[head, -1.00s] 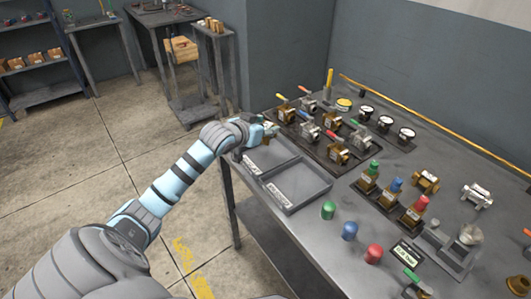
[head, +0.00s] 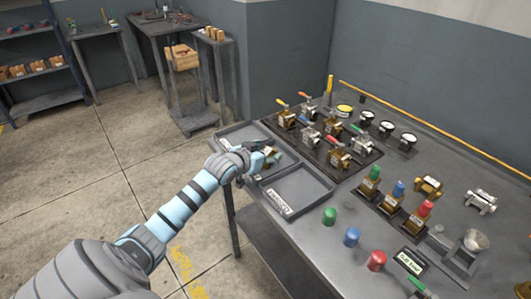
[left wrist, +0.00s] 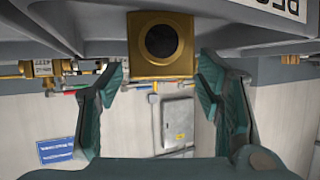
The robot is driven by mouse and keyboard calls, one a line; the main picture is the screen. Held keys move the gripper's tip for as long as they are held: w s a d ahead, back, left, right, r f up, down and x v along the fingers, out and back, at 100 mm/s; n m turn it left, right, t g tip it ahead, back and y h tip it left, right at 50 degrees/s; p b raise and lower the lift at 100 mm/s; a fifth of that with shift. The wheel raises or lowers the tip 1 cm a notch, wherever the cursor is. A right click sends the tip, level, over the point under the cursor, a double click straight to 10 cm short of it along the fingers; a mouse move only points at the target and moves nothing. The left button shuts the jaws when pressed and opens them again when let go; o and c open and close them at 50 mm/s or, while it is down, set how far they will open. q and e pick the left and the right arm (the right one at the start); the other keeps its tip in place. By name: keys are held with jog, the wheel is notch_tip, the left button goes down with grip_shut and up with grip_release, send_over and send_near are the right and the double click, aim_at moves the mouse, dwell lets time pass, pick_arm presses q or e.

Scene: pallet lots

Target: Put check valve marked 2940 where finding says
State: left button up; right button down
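My left gripper (head: 268,153) is over the middle one of the grey trays at the bench's left edge. It is open in the left wrist view (left wrist: 160,95), with clear gaps between its fingers and a brass valve body (left wrist: 163,45). That valve shows a square face with a round dark bore, just beyond and between the fingertips. In the head view the brass piece (head: 271,151) is partly hidden by the gripper. No number 2940 is readable on it. A front tray (head: 320,205) is empty and carries a white label. My right gripper is not in view.
A rear tray (head: 238,128) looks empty. Several valves with coloured handles stand on a dark board (head: 320,150), with gauges (head: 387,127) behind. Capped brass valves (head: 391,203), loose caps (head: 351,237) and a small green display (head: 411,261) are to the right.

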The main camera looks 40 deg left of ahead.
pick_arm(q)
jog(key=shift+s+r, duration=0.2)
jog(key=shift+s, duration=0.05)
jog(key=p+v, duration=0.5)
jog(key=v, duration=0.6)
jog(key=shift+s+r, duration=0.15)
jog(key=shift+s, duration=0.05)
jog(key=shift+d, duration=0.1)
